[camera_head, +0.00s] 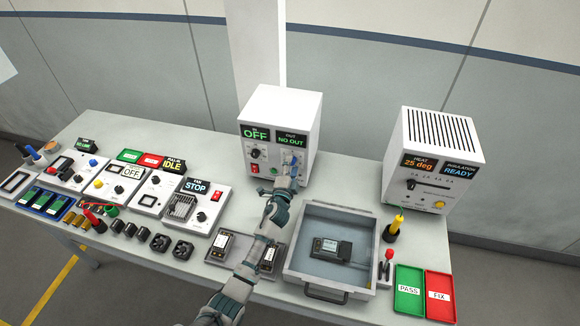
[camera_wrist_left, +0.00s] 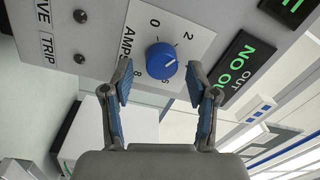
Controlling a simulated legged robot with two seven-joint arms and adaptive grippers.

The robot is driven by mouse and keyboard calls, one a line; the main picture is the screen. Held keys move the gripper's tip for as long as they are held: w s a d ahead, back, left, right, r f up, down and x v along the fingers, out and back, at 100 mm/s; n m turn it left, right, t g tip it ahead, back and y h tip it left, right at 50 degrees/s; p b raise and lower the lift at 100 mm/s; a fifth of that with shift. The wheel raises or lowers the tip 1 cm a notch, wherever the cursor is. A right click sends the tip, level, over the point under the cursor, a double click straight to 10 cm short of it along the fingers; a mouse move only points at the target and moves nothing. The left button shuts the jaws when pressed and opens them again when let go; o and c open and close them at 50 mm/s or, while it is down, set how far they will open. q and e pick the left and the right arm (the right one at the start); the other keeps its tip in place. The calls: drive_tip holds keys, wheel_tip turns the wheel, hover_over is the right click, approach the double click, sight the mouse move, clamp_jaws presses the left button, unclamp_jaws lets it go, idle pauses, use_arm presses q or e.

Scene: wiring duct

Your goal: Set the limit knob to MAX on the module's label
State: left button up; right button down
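The limit knob is a round blue knob (camera_wrist_left: 162,61) on a white AMPS dial plate (camera_wrist_left: 190,25) of the white supply box (camera_head: 262,112). Numbers 0, 2 and 8 show around it; another is partly hidden. I cannot read its pointer mark surely. My left gripper (camera_wrist_left: 160,88) is open, its blue-padded fingers spread on either side of the knob, apart from it. In the head view the left gripper (camera_head: 288,178) is at the box's front, covering its lower right part. The module (camera_head: 330,248) lies in the grey tray (camera_head: 300,262); its label is too small to read. My right gripper is out of view.
The box's displays read OFF and NO OUT (camera_head: 292,139). A second white box (camera_head: 440,145) stands right, with a yellow-handled tool (camera_head: 392,229) before it. Green PASS (camera_head: 408,290) and red FIX (camera_head: 439,294) trays lie at front right. Several panels and parts fill the left side.

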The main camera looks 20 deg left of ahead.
use_arm(q)
drive_tip(key=s, duration=1.2)
drive_tip(key=shift+d+f, duration=0.3)
drive_tip(key=shift+f, duration=0.1)
drive_tip(key=shift+a, duration=0.15)
